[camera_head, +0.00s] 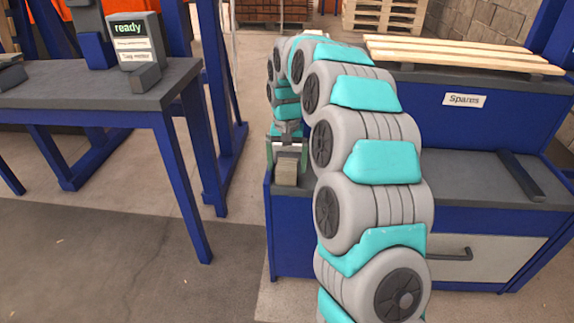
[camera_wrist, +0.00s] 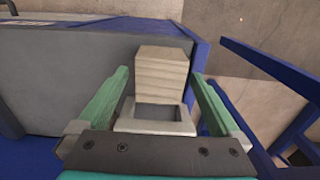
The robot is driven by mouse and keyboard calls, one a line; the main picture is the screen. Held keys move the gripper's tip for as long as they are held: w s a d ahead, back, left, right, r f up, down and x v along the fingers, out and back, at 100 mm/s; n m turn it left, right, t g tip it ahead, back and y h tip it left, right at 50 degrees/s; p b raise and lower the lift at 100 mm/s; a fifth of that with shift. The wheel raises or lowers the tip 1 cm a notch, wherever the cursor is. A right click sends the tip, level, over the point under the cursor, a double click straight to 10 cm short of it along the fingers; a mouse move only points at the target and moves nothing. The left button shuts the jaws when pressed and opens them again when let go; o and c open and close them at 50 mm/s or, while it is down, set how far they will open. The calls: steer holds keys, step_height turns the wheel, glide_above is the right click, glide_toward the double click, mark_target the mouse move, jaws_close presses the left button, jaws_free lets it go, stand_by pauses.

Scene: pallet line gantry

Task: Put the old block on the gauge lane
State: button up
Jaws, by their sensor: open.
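A pale beige block (camera_head: 287,172) with layered-looking sides stands at the left end of the Spares bench's grey top. It also shows in the wrist view (camera_wrist: 162,72). My gripper (camera_head: 286,153) points down over it, with its green fingers open. In the wrist view, my gripper (camera_wrist: 160,76) has one finger on each side of the block, with visible gaps. A pale square frame with a dark opening (camera_wrist: 155,126) lies between the fingers; I cannot tell what it belongs to. No gauge lane is identifiable.
The blue Spares bench (camera_head: 500,209) has a drawer handle, a dark bar (camera_head: 521,175) on top and wooden slats (camera_head: 450,54) on its raised back. A left table (camera_head: 95,88) carries a "ready" display (camera_head: 135,40). Open floor (camera_head: 130,240) lies between them.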

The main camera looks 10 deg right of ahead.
mark_target(287, 164)
step_height(287, 164, up, 10)
steer(key=s+r+n, duration=0.2)
steer(key=s+r, duration=0.1)
steer(key=s, duration=0.7)
steer(key=s+f, duration=0.3)
steer(key=s, duration=0.8)
steer(key=s+f+n+g, duration=0.1)
steer(key=s+f, duration=0.3)
steer(key=s, duration=0.7)
steer(key=s+f, duration=0.4)
steer(key=s, duration=0.7)
steer(key=shift+s+n+g+b, duration=0.3)
steer(key=shift+s+g, duration=0.05)
steer(key=shift+g, duration=0.05)
